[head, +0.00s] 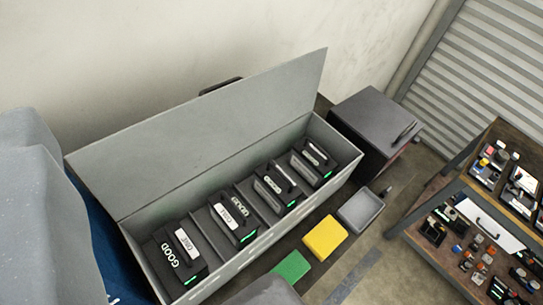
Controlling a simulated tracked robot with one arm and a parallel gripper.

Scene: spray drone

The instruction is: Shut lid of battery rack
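The battery rack (345,185) is a long grey open-topped box running from lower left to upper right in the head view. Its lid (205,130) is a flat grey panel along the rack's back long edge. The lid stands raised and open, on the wall side. Several dark batteries with white labels and green marks sit in the rack, one reading GOOD (180,258). Empty slots show between some of them. I do not see my gripper's fingers.
A dark cabinet (372,115) stands at the rack's right end. Yellow (325,238), green (291,267) and grey (361,210) bins lie before the rack. A shelf with small parts (480,235) is at right. A large grey shape (40,200) fills the left edge.

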